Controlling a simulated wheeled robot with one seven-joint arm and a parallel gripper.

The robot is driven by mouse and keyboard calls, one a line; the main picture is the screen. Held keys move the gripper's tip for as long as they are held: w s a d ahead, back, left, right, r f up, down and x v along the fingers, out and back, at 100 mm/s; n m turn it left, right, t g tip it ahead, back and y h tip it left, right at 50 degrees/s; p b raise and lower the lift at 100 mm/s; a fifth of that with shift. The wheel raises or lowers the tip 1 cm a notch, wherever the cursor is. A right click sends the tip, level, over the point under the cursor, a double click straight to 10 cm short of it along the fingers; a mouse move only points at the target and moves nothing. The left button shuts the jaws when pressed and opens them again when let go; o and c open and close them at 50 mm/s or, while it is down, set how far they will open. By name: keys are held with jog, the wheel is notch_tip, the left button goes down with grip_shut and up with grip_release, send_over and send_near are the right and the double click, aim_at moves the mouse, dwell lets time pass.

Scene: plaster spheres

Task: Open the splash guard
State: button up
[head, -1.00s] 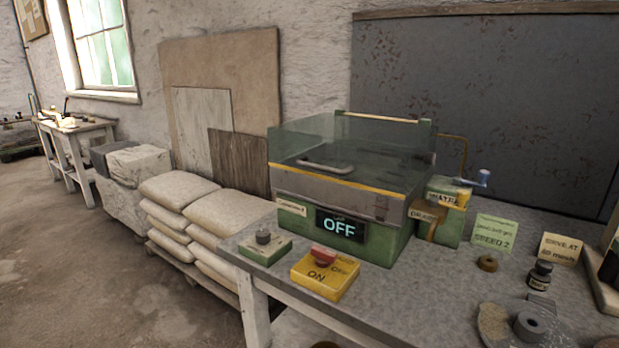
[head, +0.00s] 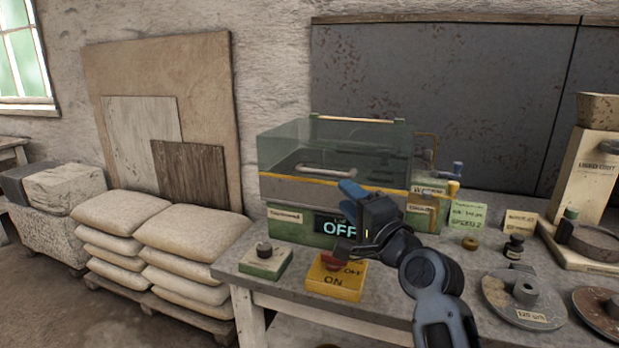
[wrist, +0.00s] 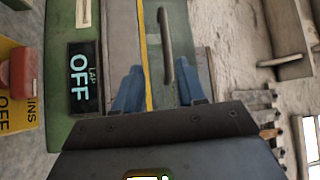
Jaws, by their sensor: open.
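The splash guard (head: 290,148) is a clear greenish cover sitting down over the green lapping machine (head: 290,228). Its pale bar handle (head: 325,170) is at the front. The handle also shows in the wrist view (wrist: 166,45), running lengthwise, with its lower end reaching the space between my fingers. My gripper (head: 350,190) is in front of the machine, near the handle's right end, and partly hides the OFF display (head: 335,226). Its blue fingers (wrist: 160,80) are apart with nothing held. I cannot tell whether either finger touches the handle.
Discs (head: 520,300), a small bottle (head: 514,247) and cards lie to the right. Stacked sacks (head: 165,240) stand left of the bench.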

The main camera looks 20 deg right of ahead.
aim_at(325, 175)
jog(key=shift+w+a+r, duration=0.3)
jog(key=shift+w+a, duration=0.05)
jog(key=shift+w, duration=1.05)
jog(key=shift+w+a+r, duration=0.3)
jog(key=shift+w+r, duration=0.05)
jog(key=shift+w, duration=1.05)
jog(key=shift+w+a+r, duration=0.3)
jog(key=shift+w+a, duration=0.05)
jog(key=shift+w, duration=1.05)
jog(key=shift+c, duration=0.4)
grip_shut()
